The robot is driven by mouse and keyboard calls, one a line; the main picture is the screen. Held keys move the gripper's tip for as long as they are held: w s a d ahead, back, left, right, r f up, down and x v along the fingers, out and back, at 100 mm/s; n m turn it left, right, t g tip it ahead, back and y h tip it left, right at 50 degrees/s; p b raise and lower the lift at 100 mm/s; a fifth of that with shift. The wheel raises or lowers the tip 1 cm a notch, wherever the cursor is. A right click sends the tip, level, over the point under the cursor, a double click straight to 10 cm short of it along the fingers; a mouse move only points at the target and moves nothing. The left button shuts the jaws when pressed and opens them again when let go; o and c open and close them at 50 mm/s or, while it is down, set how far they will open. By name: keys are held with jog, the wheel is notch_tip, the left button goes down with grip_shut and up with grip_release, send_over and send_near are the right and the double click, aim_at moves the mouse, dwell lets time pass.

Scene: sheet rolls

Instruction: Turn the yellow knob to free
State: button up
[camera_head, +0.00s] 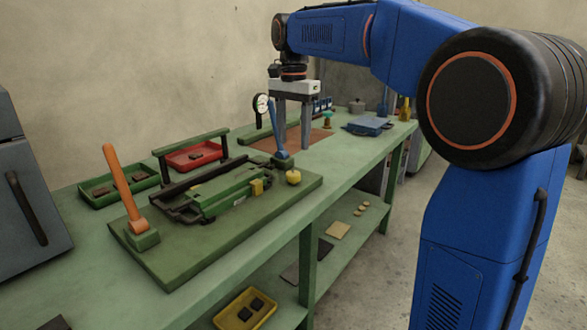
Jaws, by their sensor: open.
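The yellow knob (293,177) is a small round knob at the right end of the green machine (222,190), on its green base plate. A blue lever (279,145) rises just behind and left of the knob. A small yellow block (257,187) sits on the machine's front side. My gripper (292,140) points down, open and empty. In the picture it is above the knob and apart from it, with the blue lever near its left finger. I cannot tell its exact depth relative to the knob. The knob's marking is too small to read.
An orange lever (124,187) stands at the machine's left end. A red tray (194,156) and a green tray (119,187) lie behind. A round dial gauge (261,103) stands near my gripper. A blue case (369,126) lies farther right. The bench's front strip is clear.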

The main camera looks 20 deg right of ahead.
aim_at(293, 173)
notch_tip(293, 173, down, 10)
jog(key=shift+r, duration=0.1)
dwell(0.4)
jog(key=c, duration=1)
jog(key=shift+c, duration=0.2)
